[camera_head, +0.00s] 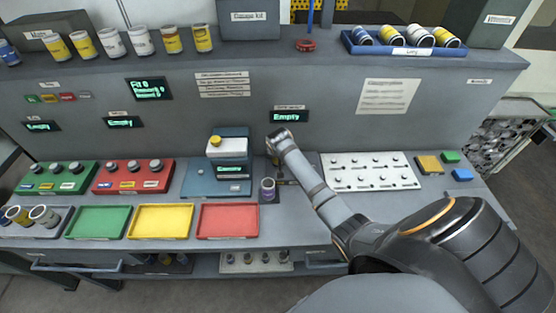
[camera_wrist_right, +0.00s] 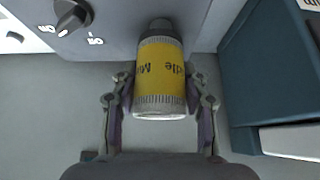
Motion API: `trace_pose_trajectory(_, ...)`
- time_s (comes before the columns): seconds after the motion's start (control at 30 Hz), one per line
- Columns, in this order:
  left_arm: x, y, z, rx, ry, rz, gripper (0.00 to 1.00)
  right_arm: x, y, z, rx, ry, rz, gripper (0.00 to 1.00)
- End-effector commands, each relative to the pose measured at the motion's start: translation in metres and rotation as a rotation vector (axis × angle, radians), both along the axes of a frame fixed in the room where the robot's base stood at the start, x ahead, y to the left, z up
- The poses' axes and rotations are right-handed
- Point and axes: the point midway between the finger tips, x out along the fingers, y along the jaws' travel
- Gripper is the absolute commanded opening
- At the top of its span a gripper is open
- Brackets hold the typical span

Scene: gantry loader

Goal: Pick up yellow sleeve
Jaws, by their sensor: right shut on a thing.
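The yellow sleeve (camera_wrist_right: 160,72) shows in the right wrist view, with a yellow band lettered "Middle", a white ridged rim and a dark grey end at the top. My right gripper (camera_wrist_right: 159,92) is shut on it, one finger on each side. In the head view my right arm reaches in from the right to the middle of the bench, and its wrist hides the sleeve and the fingers. Other yellow-banded sleeves (camera_head: 82,44) stand on the upper shelf. My left gripper is not in view.
A dark knob (camera_wrist_right: 72,18) is at upper left and a blue-grey block (camera_wrist_right: 270,75) at right in the wrist view. Green (camera_head: 97,235), yellow (camera_head: 160,235) and red (camera_head: 228,235) trays line the bench front.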

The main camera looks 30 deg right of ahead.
Motion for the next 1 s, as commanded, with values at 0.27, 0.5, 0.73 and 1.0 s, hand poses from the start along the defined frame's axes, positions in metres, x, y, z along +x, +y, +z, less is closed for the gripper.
trace_pose_trajectory(0.27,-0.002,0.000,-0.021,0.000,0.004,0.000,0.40,-0.043,0.022,0.064,-0.003,-0.008,0.003,0.00)
trace_pose_trajectory(0.5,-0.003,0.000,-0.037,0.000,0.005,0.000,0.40,-0.097,0.050,0.091,0.000,-0.006,0.002,0.00)
trace_pose_trajectory(0.73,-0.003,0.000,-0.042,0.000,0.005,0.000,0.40,-0.122,0.062,0.105,0.000,-0.003,0.001,0.00)
trace_pose_trajectory(1.0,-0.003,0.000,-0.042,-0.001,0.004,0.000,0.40,-0.125,0.063,0.108,-0.001,-0.003,0.001,0.00)
